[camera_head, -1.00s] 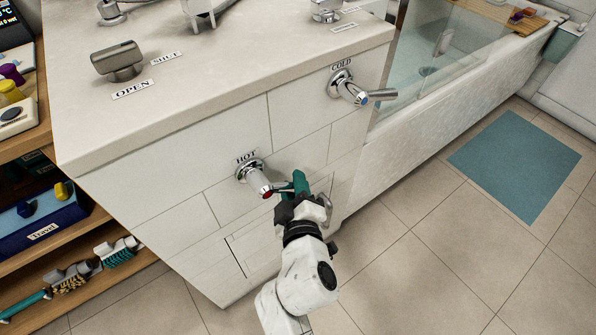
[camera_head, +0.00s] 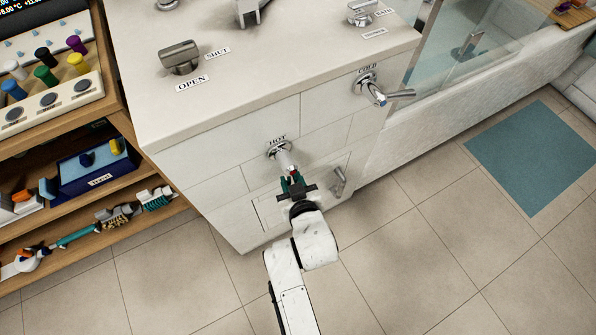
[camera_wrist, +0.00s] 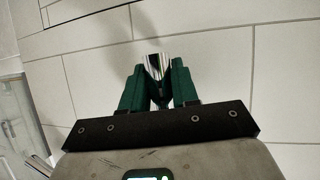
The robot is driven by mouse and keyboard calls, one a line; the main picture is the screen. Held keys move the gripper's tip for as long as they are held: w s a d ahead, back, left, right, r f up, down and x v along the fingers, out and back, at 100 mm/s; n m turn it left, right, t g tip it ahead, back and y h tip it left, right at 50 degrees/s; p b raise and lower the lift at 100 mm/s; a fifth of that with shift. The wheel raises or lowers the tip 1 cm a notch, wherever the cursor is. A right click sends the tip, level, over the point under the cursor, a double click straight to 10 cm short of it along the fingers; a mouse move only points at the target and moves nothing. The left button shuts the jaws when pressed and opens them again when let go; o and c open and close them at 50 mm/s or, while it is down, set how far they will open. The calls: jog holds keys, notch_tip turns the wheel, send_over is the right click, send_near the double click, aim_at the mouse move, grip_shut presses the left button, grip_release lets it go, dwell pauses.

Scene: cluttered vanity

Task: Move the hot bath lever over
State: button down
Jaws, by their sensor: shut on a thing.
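The hot tap (camera_head: 279,150) sticks out of the white tiled front under the HOT label. Its red-capped end is partly hidden by my gripper (camera_head: 294,184). My gripper's green fingers are shut on the chrome hot lever (camera_wrist: 157,64), which shows between the fingertips (camera_wrist: 158,85) in the wrist view. The gripper is just below and slightly right of the tap's base. Most of the lever is hidden in the head view. The cold tap (camera_head: 371,88) is on the same front, farther right, with its lever pointing right.
A metal handle (camera_head: 338,182) stands out from a panel close to the right of my gripper. The countertop (camera_head: 270,60) overhangs above, with an OPEN/SHUT knob (camera_head: 180,57). Wooden shelves (camera_head: 100,200) with brushes are at left. The floor before the front is clear.

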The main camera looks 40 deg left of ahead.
jog(key=shift+s+a+m+g+p, duration=0.1)
jog(key=shift+s+m+g+p, duration=0.2)
jog(key=shift+p, duration=0.15)
jog(key=shift+f, duration=0.1)
jog(key=c, duration=0.9)
grip_release()
jog(key=shift+c, duration=0.2)
jog(key=p+v, duration=0.2)
jog(key=v, duration=0.8)
jog(key=shift+s+d, duration=0.2)
jog(key=shift+d, duration=0.1)
